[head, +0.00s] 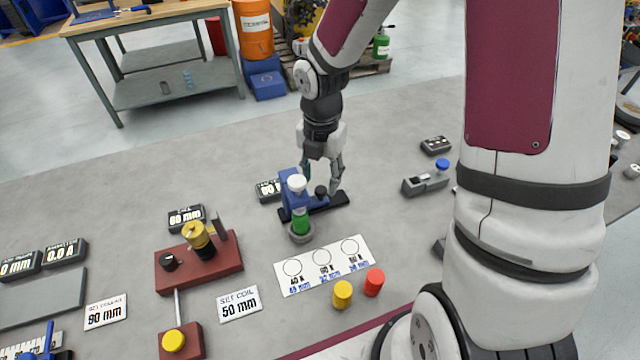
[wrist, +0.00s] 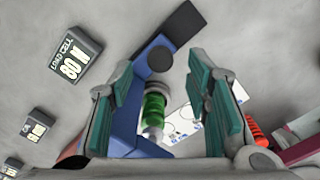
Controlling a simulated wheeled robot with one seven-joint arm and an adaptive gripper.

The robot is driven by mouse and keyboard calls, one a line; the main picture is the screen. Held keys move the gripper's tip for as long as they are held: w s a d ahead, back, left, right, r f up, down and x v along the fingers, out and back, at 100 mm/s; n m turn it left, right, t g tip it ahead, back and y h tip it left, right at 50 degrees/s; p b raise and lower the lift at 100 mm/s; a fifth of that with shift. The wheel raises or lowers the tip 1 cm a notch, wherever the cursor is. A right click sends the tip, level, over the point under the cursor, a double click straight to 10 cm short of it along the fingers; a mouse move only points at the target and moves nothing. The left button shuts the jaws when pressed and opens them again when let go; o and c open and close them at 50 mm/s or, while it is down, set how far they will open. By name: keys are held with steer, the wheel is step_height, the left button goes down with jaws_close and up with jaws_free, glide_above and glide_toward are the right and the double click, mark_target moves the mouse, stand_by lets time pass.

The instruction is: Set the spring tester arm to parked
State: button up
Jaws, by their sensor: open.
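In the wrist view the teal finger pads flank the knob and green spring (wrist: 154,108). Contact cannot be told.
A display box (head: 268,190) stands left of the tester. A white card with circles (head: 323,284) lies in front, with yellow (head: 342,294) and red (head: 374,282) cylinders nearby. A red-brown fixture (head: 222,268) is at left, and a grey switch unit (head: 425,184) at right.

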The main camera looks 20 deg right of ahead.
mark_target(322, 189)
steer(key=shift+f, duration=1.55)
jaws_close()
